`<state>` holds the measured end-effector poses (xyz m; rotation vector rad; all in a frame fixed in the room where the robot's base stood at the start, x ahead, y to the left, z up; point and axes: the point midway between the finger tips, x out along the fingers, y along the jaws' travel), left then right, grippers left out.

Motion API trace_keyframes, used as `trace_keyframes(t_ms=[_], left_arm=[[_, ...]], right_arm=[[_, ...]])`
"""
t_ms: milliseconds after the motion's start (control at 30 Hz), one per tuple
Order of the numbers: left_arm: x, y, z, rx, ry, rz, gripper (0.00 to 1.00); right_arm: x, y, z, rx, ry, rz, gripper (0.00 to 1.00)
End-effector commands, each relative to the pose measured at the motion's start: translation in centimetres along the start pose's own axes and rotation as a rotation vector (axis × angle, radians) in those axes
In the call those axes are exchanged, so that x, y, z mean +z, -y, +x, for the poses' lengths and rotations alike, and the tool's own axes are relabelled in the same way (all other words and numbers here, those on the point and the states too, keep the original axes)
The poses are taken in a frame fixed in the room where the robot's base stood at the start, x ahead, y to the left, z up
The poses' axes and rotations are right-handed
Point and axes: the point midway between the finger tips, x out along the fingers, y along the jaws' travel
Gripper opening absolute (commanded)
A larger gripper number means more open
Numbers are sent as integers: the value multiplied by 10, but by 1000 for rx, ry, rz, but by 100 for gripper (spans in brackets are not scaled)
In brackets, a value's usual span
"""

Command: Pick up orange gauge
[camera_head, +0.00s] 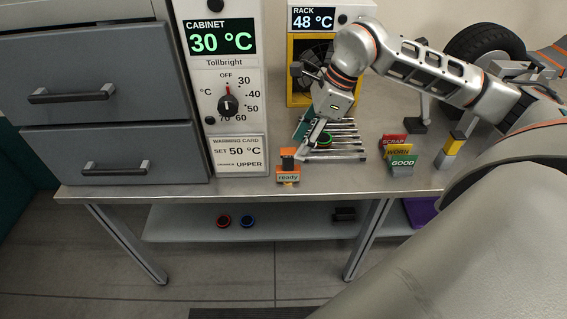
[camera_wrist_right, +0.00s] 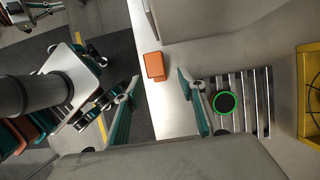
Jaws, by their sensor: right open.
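In the right wrist view an orange block (camera_wrist_right: 153,66) shows near the bench edge, just beyond the gap between my fingertips. My right gripper (camera_head: 309,138) is open and empty, above and slightly right of the gauge in the head view. Its two teal fingers also show in the right wrist view (camera_wrist_right: 157,84). Contact with the gauge is not visible.
A slatted metal rack (camera_head: 345,148) with a green-ringed dark disc (camera_head: 324,139) lies right of the gauge. A tall cabinet panel (camera_head: 232,90) stands left. SCRAP, WORN and GOOD signs (camera_head: 401,162) stand right. A tyre (camera_head: 485,50) is at the back right.

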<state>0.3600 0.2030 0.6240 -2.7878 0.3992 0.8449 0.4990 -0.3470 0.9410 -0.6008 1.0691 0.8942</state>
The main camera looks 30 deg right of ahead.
Motion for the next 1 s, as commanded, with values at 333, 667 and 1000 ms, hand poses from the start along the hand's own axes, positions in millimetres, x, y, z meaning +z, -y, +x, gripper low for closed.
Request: trace_keyframes(t_ms=[333, 667, 1000], left_arm=[[13, -4, -4, 5, 24, -2, 0], [11, -3, -3, 5, 20, -2, 0], [7, -3, -2, 4, 14, -3, 0]], right_arm=[[4, -4, 39, 6, 1, 0, 40], [5, -4, 73, 2, 1, 1, 40], [5, -4, 73, 2, 1, 1, 6]])
